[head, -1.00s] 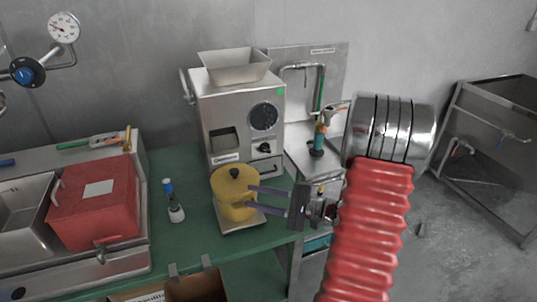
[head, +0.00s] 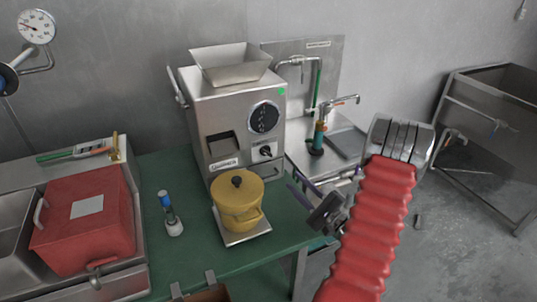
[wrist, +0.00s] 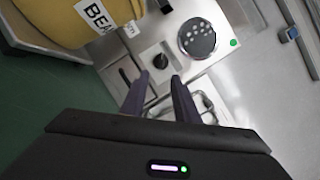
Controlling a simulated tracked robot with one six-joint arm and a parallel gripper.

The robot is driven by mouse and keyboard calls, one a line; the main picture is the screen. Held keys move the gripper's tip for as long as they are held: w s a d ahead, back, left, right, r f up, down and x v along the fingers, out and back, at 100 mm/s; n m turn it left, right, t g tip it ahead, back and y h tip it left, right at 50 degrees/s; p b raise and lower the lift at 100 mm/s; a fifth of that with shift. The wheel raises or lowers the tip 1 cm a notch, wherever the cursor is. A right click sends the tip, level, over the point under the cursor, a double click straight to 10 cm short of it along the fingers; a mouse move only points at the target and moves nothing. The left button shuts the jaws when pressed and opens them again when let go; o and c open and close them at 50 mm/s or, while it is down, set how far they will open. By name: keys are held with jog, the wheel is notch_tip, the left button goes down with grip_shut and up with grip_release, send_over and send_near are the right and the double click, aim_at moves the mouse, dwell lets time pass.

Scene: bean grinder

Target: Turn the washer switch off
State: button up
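No switch that I can read as marked washer shows. A black rotary knob (head: 266,151) sits low on the front of a steel machine (head: 203,122) with a hopper. The knob also shows in the wrist view (wrist: 161,61), just beyond my fingertips and apart from them. A round black dial (head: 264,117) and a lit green lamp (head: 281,91) are above the knob. My gripper (head: 298,193) is in front of the machine, right of the yellow pot. In the wrist view my gripper (wrist: 154,80) is open, its two purple fingers apart with nothing between them.
A yellow pot (head: 238,205) stands on a plate on the green table (head: 190,255), close to my gripper. A blue-topped bottle (head: 171,214) and red box (head: 88,220) are left. A steel sink unit (head: 335,140) with a tap stands behind my gripper. Open floor lies right.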

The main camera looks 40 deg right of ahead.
aim_at(269, 155)
jog(key=shift+d, duration=0.15)
jog(key=x, duration=1.3)
jog(key=shift+w+r, duration=0.1)
jog(key=shift+w, duration=0.25)
jog(key=shift+c, duration=0.4)
grip_shut()
